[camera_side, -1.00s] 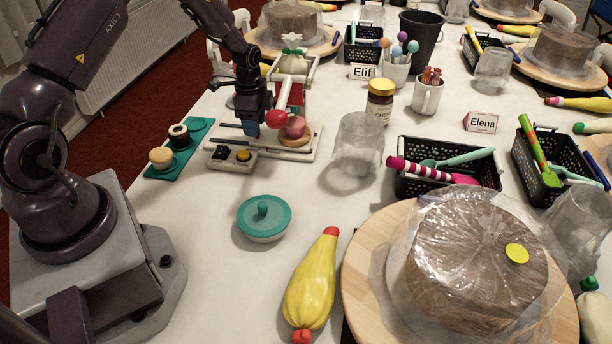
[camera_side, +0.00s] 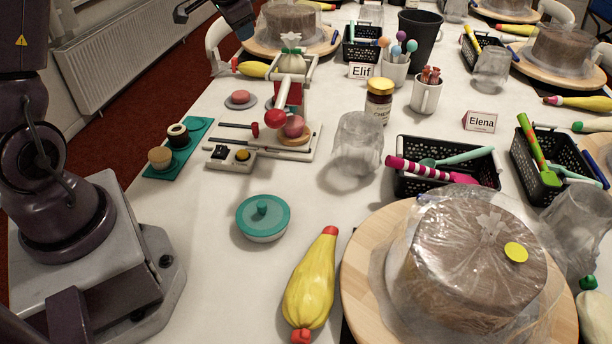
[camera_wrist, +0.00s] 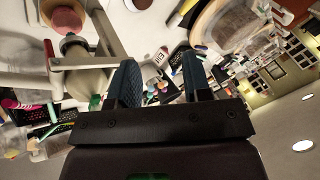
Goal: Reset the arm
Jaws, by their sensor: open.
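My gripper (camera_wrist: 161,78) is open and empty in the wrist view, its two dark blue fingers spread apart. The side view shows only part of it at the top edge, raised above the far left of the table, beyond the white press-like stand (camera_side: 285,120). The stand has red knobs and a pink piece on a tan disc. A pink piece on a small grey plate (camera_side: 240,100) lies to the stand's left. The stand also shows in the wrist view (camera_wrist: 85,62), close to the fingers and tipped in the picture.
A wrapped cake on a wooden turntable (camera_side: 362,262) fills the front right.

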